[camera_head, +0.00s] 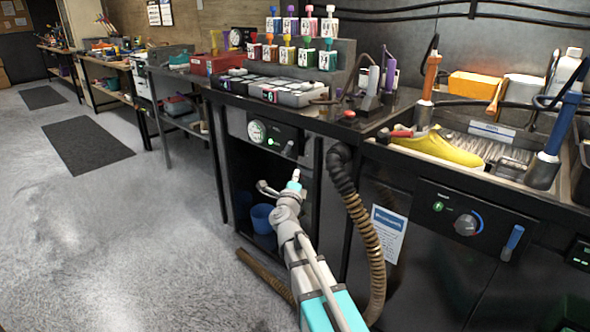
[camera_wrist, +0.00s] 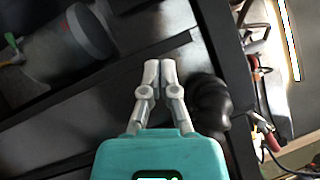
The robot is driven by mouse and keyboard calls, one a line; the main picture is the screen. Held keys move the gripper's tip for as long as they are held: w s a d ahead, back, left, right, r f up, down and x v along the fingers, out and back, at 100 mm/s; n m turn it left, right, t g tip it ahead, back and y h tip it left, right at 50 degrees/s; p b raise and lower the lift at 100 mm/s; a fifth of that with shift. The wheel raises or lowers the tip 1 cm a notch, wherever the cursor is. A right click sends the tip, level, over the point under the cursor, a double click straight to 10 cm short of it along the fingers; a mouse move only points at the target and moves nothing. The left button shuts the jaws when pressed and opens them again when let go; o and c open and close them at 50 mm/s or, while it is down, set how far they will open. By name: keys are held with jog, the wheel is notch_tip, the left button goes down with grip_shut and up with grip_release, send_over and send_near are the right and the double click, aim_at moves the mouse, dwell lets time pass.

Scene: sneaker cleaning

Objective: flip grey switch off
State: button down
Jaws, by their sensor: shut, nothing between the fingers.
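I cannot make out the grey switch in the wrist view.
A ribbed brown hose (camera_head: 365,215) hangs right of my arm. A blue bucket (camera_head: 263,219) stands in the open bay behind it. A second panel (camera_head: 462,220) with a blue switch (camera_head: 513,242) is at the right. Open floor (camera_head: 150,235) lies left.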

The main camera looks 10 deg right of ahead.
aim_at(289, 147)
jog(key=shift+w+a+r+p+x, duration=0.15)
jog(key=shift+a+p+x, duration=0.35)
jog(key=shift+x, duration=1.5)
jog(key=shift+w+a+r+p+x, duration=0.1)
jog(key=shift+a+p+x, duration=0.35)
jog(key=shift+x, duration=1.6)
jog(key=shift+w+a+r+p+x, duration=0.15)
jog(key=shift+a+p+x, duration=0.35)
jog(key=shift+x, duration=1.5)
jog(key=shift+w+d+p, duration=0.1)
jog(key=shift+d+p, duration=0.25)
jog(key=shift+p, duration=0.1)
